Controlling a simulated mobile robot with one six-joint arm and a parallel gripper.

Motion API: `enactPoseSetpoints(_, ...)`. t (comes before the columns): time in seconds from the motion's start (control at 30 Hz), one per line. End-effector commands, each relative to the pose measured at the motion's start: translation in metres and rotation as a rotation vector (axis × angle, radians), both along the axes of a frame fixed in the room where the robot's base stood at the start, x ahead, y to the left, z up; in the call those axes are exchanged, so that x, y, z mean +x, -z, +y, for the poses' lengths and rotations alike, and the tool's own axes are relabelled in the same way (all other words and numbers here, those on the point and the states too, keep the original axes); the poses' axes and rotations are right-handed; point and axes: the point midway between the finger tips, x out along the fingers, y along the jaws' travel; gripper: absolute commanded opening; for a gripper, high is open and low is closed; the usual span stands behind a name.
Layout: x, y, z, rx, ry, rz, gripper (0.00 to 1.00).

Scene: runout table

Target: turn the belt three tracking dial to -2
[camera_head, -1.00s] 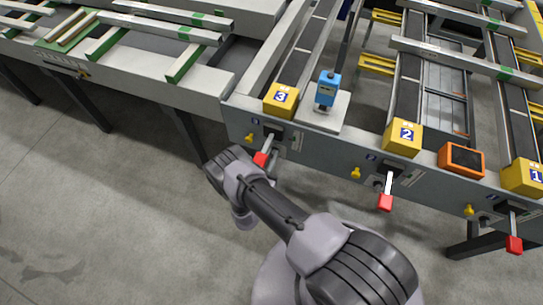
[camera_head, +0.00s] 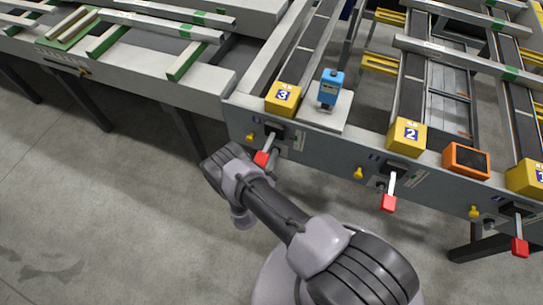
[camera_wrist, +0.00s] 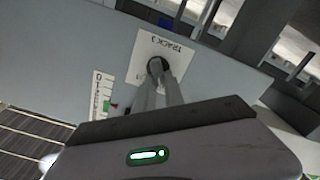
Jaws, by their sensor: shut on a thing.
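The belt three tracking dial (camera_wrist: 154,66) is a small dark round knob on a white plate (camera_wrist: 177,50) with track lettering, seen in the wrist view. My gripper (camera_wrist: 161,82) is shut on the dial, its two grey fingers reaching to it and covering part of it. A white scale strip (camera_wrist: 98,92) with a green band and a small red mark is left of the fingers. I cannot read the dial's setting. In the head view, the yellow block marked 3 (camera_head: 283,98) sits above this station, and my arm hides the dial.
A red-ended lever (camera_head: 262,158) hangs close to my gripper at station three. Another red-ended lever (camera_head: 388,203) and yellow block 2 (camera_head: 406,138) are to the right. A blue device (camera_head: 329,88) stands on the frame above. The floor at left is clear.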

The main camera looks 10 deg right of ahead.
Motion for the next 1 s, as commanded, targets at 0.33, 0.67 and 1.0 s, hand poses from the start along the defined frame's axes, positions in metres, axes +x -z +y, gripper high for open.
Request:
enactPoseSetpoints(0.33, -0.0001, 0.0018, 0.0008, -0.083, 0.0, 0.062, 0.0)
enactPoseSetpoints(0.67, -0.0002, 0.0019, 0.0007, -0.091, 0.0, 0.069, 0.0)
enactPoseSetpoints(1.0, 0.0001, 0.0015, 0.0008, -0.091, 0.0, 0.068, 0.35)
